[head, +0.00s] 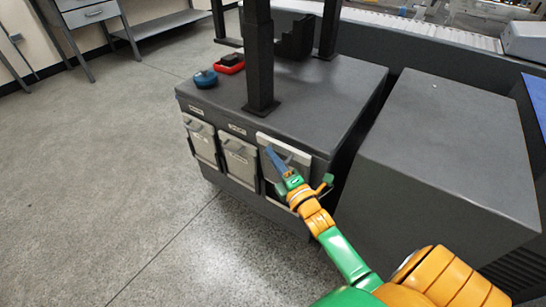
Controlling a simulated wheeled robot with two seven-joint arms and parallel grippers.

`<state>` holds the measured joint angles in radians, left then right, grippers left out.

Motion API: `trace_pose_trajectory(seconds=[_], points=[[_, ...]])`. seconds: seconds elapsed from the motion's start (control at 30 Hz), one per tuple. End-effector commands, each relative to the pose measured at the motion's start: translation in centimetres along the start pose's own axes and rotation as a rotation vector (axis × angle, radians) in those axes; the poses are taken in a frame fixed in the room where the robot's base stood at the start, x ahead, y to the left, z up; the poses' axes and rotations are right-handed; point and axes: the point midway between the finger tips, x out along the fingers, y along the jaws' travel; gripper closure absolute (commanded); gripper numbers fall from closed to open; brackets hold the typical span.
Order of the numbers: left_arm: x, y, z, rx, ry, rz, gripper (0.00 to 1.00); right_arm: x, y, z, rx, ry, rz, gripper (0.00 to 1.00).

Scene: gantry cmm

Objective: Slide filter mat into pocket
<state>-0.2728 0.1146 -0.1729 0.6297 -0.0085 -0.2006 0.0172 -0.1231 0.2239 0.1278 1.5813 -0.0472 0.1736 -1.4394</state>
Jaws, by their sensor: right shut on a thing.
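The dark grey cabinet (310,95) has a row of pale grey fronts, and the left (203,144) and middle (240,163) ones carry small labels above. At the right end of the row is a paler, wider flat panel (297,152), which looks like the filter mat. My right gripper (280,163) reaches up to this panel and is shut on it. The hand covers the panel's lower part. I cannot tell whether the panel is inside its pocket or just in front of it. My left gripper is not in view.
A blue round object (205,78) and a red object (230,65) lie on the cabinet top near a black post (260,60). A second grey block (450,145) stands to the right, beyond a narrow gap. The floor (110,175) on the left is clear.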

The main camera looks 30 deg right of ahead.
Motion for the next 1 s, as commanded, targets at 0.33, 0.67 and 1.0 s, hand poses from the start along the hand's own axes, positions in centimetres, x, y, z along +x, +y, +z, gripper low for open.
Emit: trace_pose_trajectory(seconds=[0.33, 0.67, 1.0], points=[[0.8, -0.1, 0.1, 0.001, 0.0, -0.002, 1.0, -0.1, -0.9, -0.1, -0.001, 0.0, 0.001, 1.0], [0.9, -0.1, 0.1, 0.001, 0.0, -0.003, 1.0, 0.1, -0.9, 0.1, -0.002, 0.0, 0.002, 1.0], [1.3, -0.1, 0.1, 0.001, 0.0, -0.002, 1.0, 0.8, -1.2, 1.3, -0.003, 0.0, 0.002, 1.0]])
